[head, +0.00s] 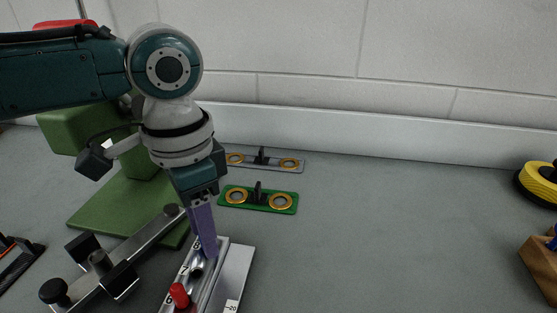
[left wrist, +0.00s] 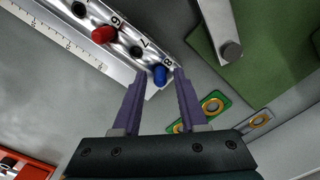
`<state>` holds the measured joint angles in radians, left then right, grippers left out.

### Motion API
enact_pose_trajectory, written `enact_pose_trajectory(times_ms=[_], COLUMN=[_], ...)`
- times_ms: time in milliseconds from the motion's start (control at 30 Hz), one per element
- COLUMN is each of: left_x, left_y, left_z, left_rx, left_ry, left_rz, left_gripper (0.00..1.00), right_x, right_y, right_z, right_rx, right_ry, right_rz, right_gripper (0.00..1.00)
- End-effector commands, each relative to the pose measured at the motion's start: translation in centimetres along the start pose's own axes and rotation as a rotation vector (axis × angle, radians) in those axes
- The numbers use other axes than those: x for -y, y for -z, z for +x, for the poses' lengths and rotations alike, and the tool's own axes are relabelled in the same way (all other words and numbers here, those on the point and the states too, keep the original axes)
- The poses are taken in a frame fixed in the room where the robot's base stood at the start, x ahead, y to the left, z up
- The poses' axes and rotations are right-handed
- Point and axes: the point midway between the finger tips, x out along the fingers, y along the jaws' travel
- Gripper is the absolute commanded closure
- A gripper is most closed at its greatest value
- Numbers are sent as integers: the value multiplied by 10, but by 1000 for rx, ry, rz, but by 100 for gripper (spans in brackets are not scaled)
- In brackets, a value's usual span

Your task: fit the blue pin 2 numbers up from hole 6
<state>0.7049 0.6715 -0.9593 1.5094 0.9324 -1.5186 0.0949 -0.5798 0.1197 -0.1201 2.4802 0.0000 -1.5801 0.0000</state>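The metal rail (head: 236,276) with numbered holes stands at the bottom of the head view and crosses the top of the left wrist view. The blue pin (left wrist: 160,75) stands at the hole marked 8, near the rail's end; how deep it sits I cannot tell. In the head view it is hidden behind my fingers. My left gripper (head: 209,252) points down at that end. Its purple fingers (left wrist: 160,80) are apart, one on each side of the blue pin. A red pin (left wrist: 103,35) stands at 6. Hole 7 (left wrist: 137,50) is empty. My right gripper is not in view.
A green plate with two brass rings (head: 258,199) and a grey one (head: 264,161) lie behind the rail. A metal bar clamp (head: 142,247) and a green stand (head: 115,205) are to the left.

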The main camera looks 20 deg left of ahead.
Motion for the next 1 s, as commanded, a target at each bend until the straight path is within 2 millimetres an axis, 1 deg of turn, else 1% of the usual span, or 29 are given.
enact_pose_trajectory(times_ms=[33,67,267,367,467,700,800,900,1000], left_x=[0,0,0,0,0,0,1,0,0], left_y=[0,0,0,0,1,1,1,1,0], left_z=[0,0,0,-4,-16,-65,-82,-93,-99], left_rx=[0,0,0,-1,-3,-3,-3,-3,-1], left_ry=[0,0,0,0,1,2,2,1,1], left_rz=[0,0,0,0,0,0,1,0,-1], left_gripper=[51,48,47,47,47,47,47,47,47], right_x=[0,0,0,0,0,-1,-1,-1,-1], right_y=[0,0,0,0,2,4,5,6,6], right_z=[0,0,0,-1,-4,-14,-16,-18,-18], right_rx=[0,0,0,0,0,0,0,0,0], right_ry=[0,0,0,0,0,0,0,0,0], right_rz=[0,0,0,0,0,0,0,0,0], right_gripper=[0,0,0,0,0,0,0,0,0])
